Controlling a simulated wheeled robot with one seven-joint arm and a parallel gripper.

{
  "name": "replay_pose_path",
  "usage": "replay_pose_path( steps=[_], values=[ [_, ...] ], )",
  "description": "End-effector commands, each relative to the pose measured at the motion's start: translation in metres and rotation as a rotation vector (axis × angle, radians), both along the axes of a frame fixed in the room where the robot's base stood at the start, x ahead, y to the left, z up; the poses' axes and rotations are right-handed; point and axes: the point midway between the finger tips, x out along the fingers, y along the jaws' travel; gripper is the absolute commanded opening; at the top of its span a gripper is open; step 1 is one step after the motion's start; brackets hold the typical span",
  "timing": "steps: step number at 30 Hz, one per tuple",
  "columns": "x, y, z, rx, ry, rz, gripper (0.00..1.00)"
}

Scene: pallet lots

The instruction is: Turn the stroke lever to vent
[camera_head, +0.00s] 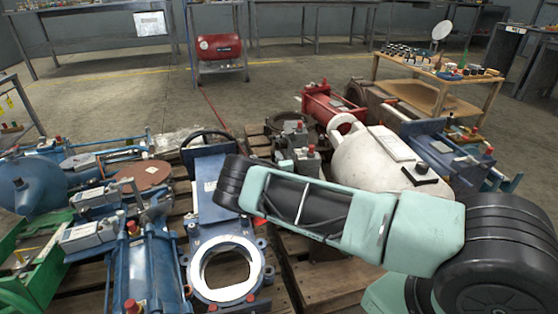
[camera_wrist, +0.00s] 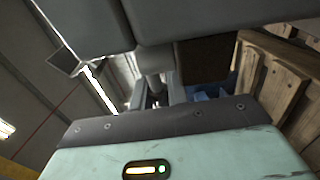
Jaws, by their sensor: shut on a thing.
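In the wrist view my gripper (camera_wrist: 155,92) is shut on a narrow grey piece, taken to be the stroke lever, mostly hidden between the dark fingers. Its setting cannot be read. In the head view my arm reaches from the right towards the middle, and its black wrist end covers the gripper and what it holds. A blue valve body (camera_head: 212,200) with a round open flange (camera_head: 225,268) stands just left of and below that wrist end.
A blue cylinder unit (camera_head: 152,265) stands left of the flange. A white tank (camera_head: 375,155) and red machine (camera_head: 325,103) stand behind my arm. A green frame (camera_head: 40,262) is at the far left. Concrete floor (camera_head: 275,85) is open behind the pallets.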

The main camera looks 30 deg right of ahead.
Motion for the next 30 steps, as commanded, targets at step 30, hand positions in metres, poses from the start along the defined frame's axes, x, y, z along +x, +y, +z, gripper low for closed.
replay_pose_path(
  steps=[30],
  values=[
    [0.011,-0.016,-0.006,0.005,-0.004,-0.414,0.38]
  ],
)
